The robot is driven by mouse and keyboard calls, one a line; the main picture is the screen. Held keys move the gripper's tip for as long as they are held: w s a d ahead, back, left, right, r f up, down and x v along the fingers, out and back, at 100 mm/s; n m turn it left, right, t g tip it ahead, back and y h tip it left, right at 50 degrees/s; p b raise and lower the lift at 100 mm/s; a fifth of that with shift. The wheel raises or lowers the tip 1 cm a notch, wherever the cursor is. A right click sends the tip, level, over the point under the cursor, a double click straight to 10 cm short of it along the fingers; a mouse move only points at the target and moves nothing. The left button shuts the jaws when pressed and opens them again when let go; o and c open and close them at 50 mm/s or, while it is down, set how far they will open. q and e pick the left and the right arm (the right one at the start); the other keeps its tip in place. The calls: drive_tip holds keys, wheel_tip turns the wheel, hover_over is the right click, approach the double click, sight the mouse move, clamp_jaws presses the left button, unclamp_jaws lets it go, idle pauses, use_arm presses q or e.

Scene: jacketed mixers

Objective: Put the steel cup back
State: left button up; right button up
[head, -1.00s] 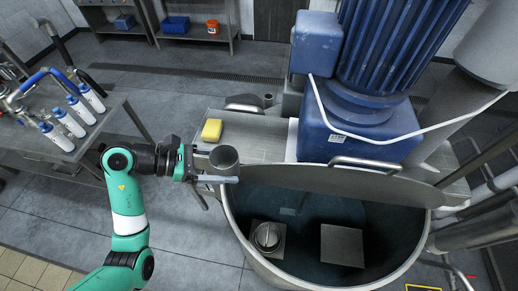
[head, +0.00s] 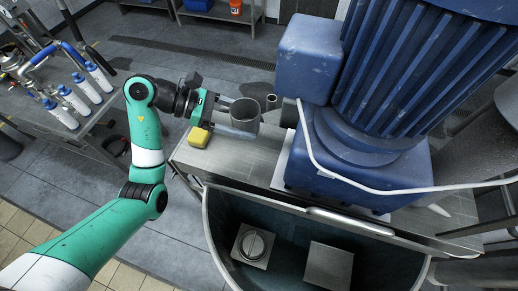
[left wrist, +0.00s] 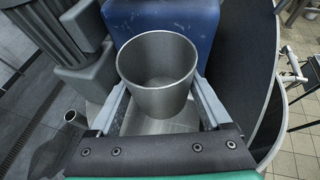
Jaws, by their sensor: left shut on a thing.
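The steel cup (head: 245,115) is a grey, open-topped cup, held upright between the fingers of my left gripper (head: 238,122). In the left wrist view the cup (left wrist: 158,75) looks empty, with one finger of my left gripper (left wrist: 160,108) on each side. In the head view the cup shows over the grey ledge (head: 225,160) beside the mixer, behind the yellow sponge. I cannot tell how high above the ledge it is. My right gripper is not in view.
A yellow sponge (head: 198,137) lies on the ledge near my left gripper. The blue motor housing (head: 360,150) stands right of the cup. The open mixer vessel (head: 290,235) lies in front. A table with white-and-blue bottles (head: 75,100) is at the left.

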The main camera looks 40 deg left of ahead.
use_arm(q)
drive_tip(key=b, duration=0.2)
hover_over(246, 163)
wheel_tip(246, 163, down, 7)
wheel_tip(246, 163, down, 6)
drive_tip(key=shift+r+p, duration=0.1)
drive_tip(key=shift+p, duration=0.25)
drive_tip(key=shift+f, duration=1.95)
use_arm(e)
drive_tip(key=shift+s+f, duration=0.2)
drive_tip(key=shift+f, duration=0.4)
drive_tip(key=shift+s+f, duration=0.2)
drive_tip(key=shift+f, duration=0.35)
use_arm(q)
drive_tip(key=shift+f, duration=0.1)
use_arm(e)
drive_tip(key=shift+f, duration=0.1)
use_arm(q)
drive_tip(key=o, duration=1.2)
drive_tip(key=shift+f, duration=0.1)
drive_tip(key=shift+o, duration=1.4)
